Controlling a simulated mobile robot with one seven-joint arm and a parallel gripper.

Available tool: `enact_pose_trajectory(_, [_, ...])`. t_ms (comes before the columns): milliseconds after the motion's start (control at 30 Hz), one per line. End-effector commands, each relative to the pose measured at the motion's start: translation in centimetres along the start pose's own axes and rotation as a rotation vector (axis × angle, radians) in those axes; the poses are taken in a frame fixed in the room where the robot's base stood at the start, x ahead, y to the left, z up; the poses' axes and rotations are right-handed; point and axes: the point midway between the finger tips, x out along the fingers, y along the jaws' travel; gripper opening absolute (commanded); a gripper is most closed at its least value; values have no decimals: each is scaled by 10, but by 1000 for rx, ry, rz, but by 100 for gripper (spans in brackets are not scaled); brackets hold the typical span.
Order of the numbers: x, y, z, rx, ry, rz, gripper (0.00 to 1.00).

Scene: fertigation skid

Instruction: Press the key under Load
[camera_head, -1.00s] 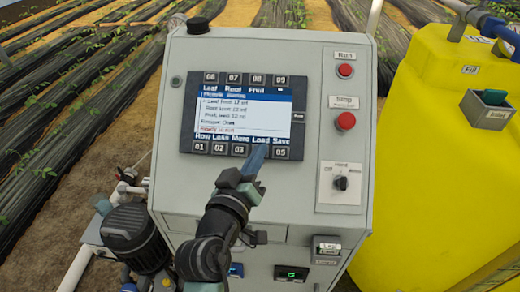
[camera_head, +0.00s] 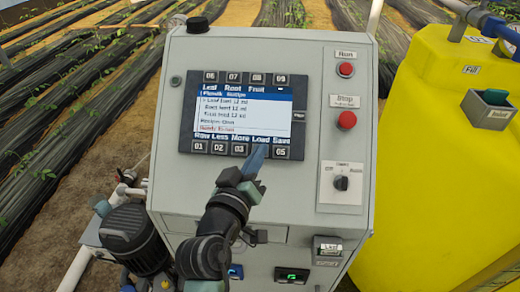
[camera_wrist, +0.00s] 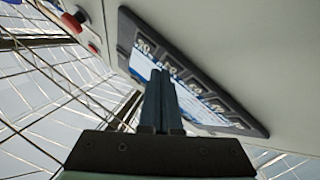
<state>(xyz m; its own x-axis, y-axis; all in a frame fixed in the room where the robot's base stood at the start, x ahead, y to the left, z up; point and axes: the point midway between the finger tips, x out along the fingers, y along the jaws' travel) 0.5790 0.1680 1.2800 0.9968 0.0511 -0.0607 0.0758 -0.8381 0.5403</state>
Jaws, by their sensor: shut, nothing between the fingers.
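The control panel display (camera_head: 243,112) is lit, with a menu list and the words Row, Less, More, Load and Save along its bottom edge. Keys 01, 02, 03 and 05 show in the row below. The key under Load is hidden behind my gripper (camera_head: 260,152) in the head view. My gripper is shut and empty, its fingertips just below the word Load. In the wrist view the shut fingers (camera_wrist: 161,88) point at the display unit (camera_wrist: 190,80), overlapping its screen and key row. I cannot tell whether the tips touch a key.
Right of the display are a red Run button (camera_head: 345,70), a red Stop button (camera_head: 346,120) and a black rotary switch (camera_head: 341,183). A yellow tank (camera_head: 440,160) stands close on the right. A dark pump (camera_head: 133,238) is at lower left.

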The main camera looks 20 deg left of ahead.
Motion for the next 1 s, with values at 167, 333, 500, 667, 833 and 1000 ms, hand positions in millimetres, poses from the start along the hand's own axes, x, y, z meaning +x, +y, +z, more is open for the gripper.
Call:
enact_pose_trajectory(167, [1,-1,1,0,0,0,0])
enact_pose_trajectory(333, [3,-2,2,0,0,0,0])
enact_pose_trajectory(500, [4,-3,3,0,0,0,0])
enact_pose_trajectory(667, [6,-4,4,0,0,0,0])
enact_pose_trajectory(833, [6,-4,4,0,-1,0,0])
enact_pose_trajectory(1000, [5,-4,4,0,-1,0,0])
